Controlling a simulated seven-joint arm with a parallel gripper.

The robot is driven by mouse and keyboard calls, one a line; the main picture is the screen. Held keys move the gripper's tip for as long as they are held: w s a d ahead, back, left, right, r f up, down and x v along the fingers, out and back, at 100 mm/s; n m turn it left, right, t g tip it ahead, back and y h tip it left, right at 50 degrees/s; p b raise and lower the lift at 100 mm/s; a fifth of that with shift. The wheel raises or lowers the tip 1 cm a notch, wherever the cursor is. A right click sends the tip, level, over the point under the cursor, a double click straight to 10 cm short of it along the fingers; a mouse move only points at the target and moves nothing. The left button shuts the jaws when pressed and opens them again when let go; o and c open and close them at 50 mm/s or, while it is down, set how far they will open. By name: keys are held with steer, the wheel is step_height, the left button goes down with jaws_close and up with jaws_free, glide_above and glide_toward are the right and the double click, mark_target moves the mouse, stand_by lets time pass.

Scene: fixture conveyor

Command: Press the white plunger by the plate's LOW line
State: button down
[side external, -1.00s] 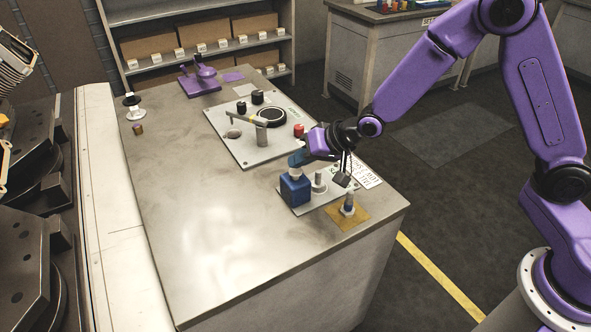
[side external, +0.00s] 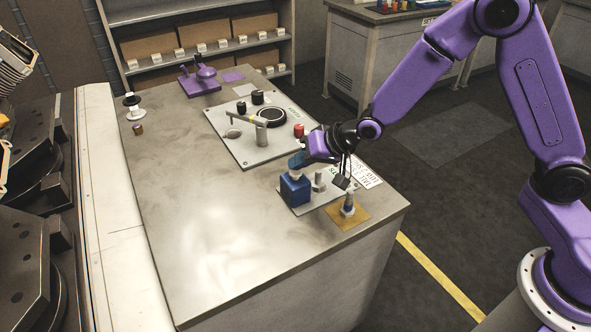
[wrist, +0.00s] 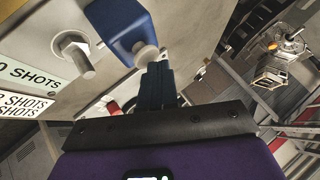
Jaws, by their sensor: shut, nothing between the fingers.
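A blue block (side external: 295,190) stands on a small grey plate (side external: 309,209) near the table's front right. A short white plunger (side external: 296,173) sticks up from its top. In the wrist view the blue block (wrist: 118,25) carries the pale plunger (wrist: 146,53). My gripper (side external: 296,163) is shut, its dark blue fingers pointing at the plunger from above. In the wrist view its fingertips (wrist: 158,66) meet or nearly meet the plunger's end; I cannot tell whether they press it.
A grey metal post (side external: 319,180) stands beside the block. A small bottle-like piece (side external: 348,204) stands on a tan pad (side external: 349,218). A larger panel (side external: 250,150) with a lever and knobs lies behind. The table's left front is clear.

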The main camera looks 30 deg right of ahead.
mark_target(300, 172)
steer(key=shift+f, duration=0.3)
steer(key=shift+r, duration=0.15)
stand_by(0.5)
steer(key=shift+r, duration=0.9)
steer(key=shift+r, duration=0.1)
steer(key=shift+r, duration=2.4)
stand_by(0.5)
steer(key=shift+r, duration=1.9)
steer(key=shift+f, duration=0.15)
